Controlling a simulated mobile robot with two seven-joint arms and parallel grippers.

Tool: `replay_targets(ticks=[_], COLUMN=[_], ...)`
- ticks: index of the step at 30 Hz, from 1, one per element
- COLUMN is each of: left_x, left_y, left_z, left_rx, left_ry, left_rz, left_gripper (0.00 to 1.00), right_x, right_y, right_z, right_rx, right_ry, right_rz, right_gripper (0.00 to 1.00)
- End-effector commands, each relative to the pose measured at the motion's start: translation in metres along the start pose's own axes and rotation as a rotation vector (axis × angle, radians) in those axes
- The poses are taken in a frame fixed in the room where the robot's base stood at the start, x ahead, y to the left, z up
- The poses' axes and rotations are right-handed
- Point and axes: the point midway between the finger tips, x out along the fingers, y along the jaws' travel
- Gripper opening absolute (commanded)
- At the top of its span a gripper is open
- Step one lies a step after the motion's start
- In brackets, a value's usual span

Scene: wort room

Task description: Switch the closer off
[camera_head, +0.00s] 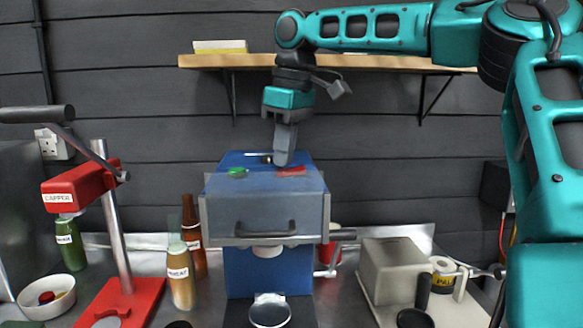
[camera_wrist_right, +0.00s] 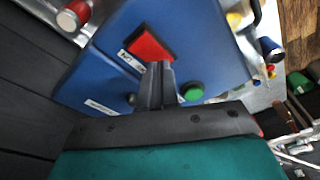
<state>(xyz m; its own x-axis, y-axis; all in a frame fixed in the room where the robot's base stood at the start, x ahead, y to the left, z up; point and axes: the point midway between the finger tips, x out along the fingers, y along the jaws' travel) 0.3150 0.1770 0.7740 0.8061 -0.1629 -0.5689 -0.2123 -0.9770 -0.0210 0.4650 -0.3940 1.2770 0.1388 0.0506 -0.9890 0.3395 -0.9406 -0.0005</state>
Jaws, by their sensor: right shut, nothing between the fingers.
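The closer (camera_head: 262,195) is a blue machine with a grey front hood and a handle, standing in the middle of the bench. Its top carries a green button (camera_head: 238,172) on the left and a red button (camera_head: 292,171) on the right. My right gripper (camera_head: 283,160) points down over the top, shut and empty, close to the red button. In the right wrist view the shut fingertips (camera_wrist_right: 155,68) overlap the edge of the red button (camera_wrist_right: 150,44), and the green button (camera_wrist_right: 193,92) is to their right. I cannot tell whether they touch the red button. My left gripper is not in view.
A red capper (camera_head: 80,188) and several bottles stand left of the closer, with a white bowl (camera_head: 48,298) at the far left. A grey-white device (camera_head: 390,268) stands at the right. A wooden shelf (camera_head: 215,61) runs along the wall behind my right arm.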

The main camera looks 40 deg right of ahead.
Motion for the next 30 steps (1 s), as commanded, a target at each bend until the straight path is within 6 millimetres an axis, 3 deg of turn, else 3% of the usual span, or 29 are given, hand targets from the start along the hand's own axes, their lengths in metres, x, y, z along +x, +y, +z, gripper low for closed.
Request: replay_targets(ticks=[21,30], left_x=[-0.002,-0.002], left_y=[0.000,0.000], left_z=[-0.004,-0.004], left_rx=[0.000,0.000], left_ry=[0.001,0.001], left_rz=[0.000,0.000], left_gripper=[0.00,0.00], right_x=[-0.057,-0.063], right_y=[0.000,-0.001], right_z=[-0.009,-0.010], right_rx=[0.000,-0.002], right_ry=[0.002,0.002], right_rz=[0.000,0.000], right_gripper=[0.00,0.00])
